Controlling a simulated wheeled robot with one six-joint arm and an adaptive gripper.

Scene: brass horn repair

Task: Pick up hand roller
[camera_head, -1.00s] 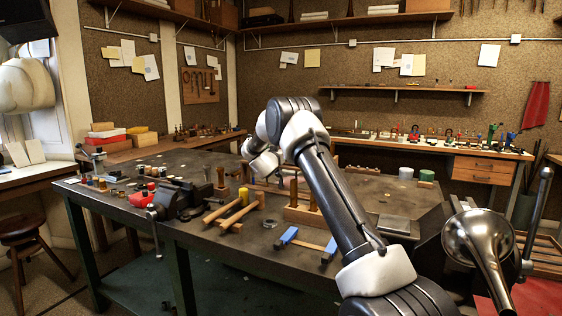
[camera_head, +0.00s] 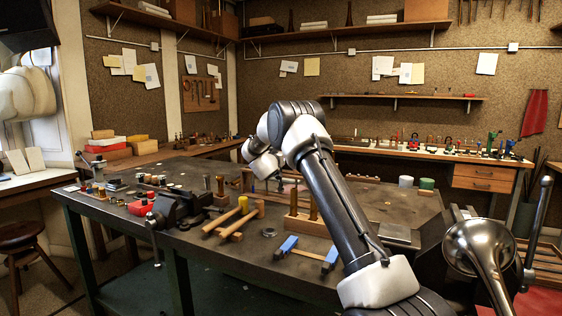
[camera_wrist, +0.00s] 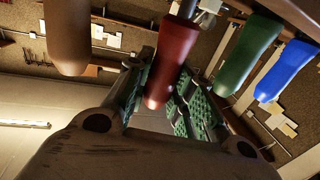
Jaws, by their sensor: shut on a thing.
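In the wrist view, a red handle (camera_wrist: 172,62) stands between the green pads of my gripper (camera_wrist: 160,98), which is shut on it. The handle has a metal shank at its upper end; the tool's head is not clear, so I cannot confirm it is the hand roller. A brown handle (camera_wrist: 66,35) is to the left, and green (camera_wrist: 247,55) and blue (camera_wrist: 286,70) handles are to the right, all apart from my fingers. In the head view my gripper is mostly hidden behind my arm, over the workbench (camera_head: 225,262).
Wooden-handled mallets (camera_head: 235,220), a vise (camera_head: 180,205) and a wooden rack (camera_head: 300,222) are on the near part of the bench. A brass horn bell (camera_head: 478,245) stands at right. White and green cylinders (camera_head: 406,181) stand at the bench's far right.

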